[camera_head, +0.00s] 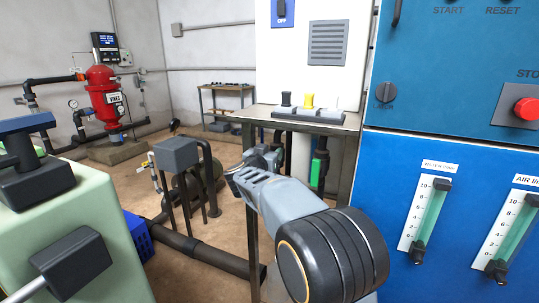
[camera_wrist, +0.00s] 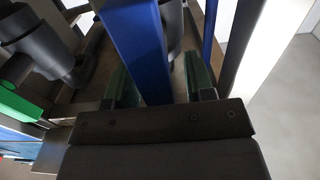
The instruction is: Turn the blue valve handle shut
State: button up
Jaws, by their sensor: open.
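In the wrist view, a long blue bar (camera_wrist: 138,45), which looks like the valve handle, runs down from the top edge into the gap between the fingers of my gripper (camera_wrist: 160,80). The green-padded fingers stand apart on either side of it. The bar lies closer to the left finger; I cannot tell whether it touches. My gripper (camera_head: 252,165) also shows in the head view, by the bench's front left leg. There the blue handle cannot be made out and seems hidden behind my gripper and wrist. The handle's valve body is not clear.
A second blue strip (camera_wrist: 209,28) and a pale post (camera_wrist: 255,50) stand right of the fingers. A dark pipe fitting (camera_wrist: 45,45) and a green part (camera_wrist: 20,103) lie left.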

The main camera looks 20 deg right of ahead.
grip_shut()
dwell(0.3)
jog(key=shift+s+m, duration=0.1)
jog(key=shift+m, duration=0.3)
jog(key=m+b, duration=0.1)
jog(key=m, duration=0.3)
jog(key=s+d+f+m+b, duration=0.1)
jog(key=m, duration=0.3)
jog(key=f+m+b, duration=0.1)
jog(key=m+b, duration=0.1)
jog(key=m, duration=0.2)
jog(key=shift+s+d+f+m, duration=0.1)
jog(key=shift+s+d+m, duration=0.3)
jog(key=m+b, duration=0.1)
jog(key=m, duration=0.1)
jog(key=m+b, duration=0.1)
jog(key=m, duration=0.1)
jog(key=shift+s+f+b, duration=0.1)
jog(key=shift+f+b, duration=0.2)
jog(key=shift+f, duration=0.1)
jog(key=shift+m, duration=0.4)
